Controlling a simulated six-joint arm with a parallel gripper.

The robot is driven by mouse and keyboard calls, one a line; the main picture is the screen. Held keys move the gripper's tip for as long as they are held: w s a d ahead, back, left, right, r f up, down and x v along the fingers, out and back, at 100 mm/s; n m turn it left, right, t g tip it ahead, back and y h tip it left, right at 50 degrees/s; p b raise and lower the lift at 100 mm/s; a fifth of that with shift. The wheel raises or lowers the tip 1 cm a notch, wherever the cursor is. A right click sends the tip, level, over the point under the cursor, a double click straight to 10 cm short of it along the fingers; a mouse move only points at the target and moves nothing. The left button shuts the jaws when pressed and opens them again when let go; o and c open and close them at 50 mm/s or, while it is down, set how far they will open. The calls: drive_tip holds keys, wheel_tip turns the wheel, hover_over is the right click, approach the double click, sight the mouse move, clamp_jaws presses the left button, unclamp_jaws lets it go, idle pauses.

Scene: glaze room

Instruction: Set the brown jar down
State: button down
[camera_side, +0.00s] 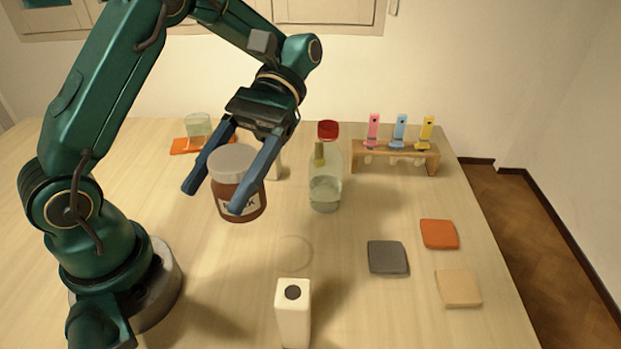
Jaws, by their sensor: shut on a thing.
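The brown jar (229,203) has a pale grey lid and a white label with dark letters, partly covered by a finger. My gripper (222,199) has its two blue fingers on either side of the jar and is shut on it. The jar is close to upright. It appears to be held above the wooden table (215,275), but its height is hard to judge from this one view. A faint ring mark (296,252) shows on the table to the right of and nearer than the jar.
A clear bottle with a red cap (325,192) stands right of the jar. A white box-like container (293,315) stands in front. Grey (388,258), orange (439,234) and beige (458,288) pads lie at right. A wooden rack (395,157) and a glass (198,125) stand behind.

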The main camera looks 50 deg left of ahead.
drive_tip(key=s+a+r+m+t+y, duration=0.1)
drive_tip(key=s+a+m+y, duration=0.2)
drive_tip(key=a+m+y, duration=0.4)
drive_tip(key=s+a+r+m+y, duration=0.1)
drive_tip(key=s+a+m+y, duration=0.3)
drive_tip(key=a, duration=0.5)
drive_tip(key=s+a+r+m+t+y, duration=0.3)
drive_tip(key=a+r+m+t+y, duration=0.25)
drive_tip(key=a+r, duration=0.4)
wheel_tip(320, 180, down, 12)
drive_tip(key=a+f, duration=0.1)
drive_tip(key=shift+g, duration=0.25)
drive_tip(key=shift+w+d+f, duration=0.55)
drive_tip(key=shift+w+f, duration=1.2)
drive_tip(key=shift+w, duration=0.1)
drive_tip(key=shift+w+d+f, duration=0.5)
drive_tip(key=shift+w+f, duration=1.25)
drive_tip(key=shift+w, duration=0.15)
drive_tip(key=shift+w+d+f, duration=0.55)
drive_tip(key=shift+w+f, duration=1.2)
drive_tip(key=shift+w, duration=0.1)
drive_tip(key=shift+f, duration=0.15)
drive_tip(key=shift+c, duration=0.2)
unclamp_jaws()
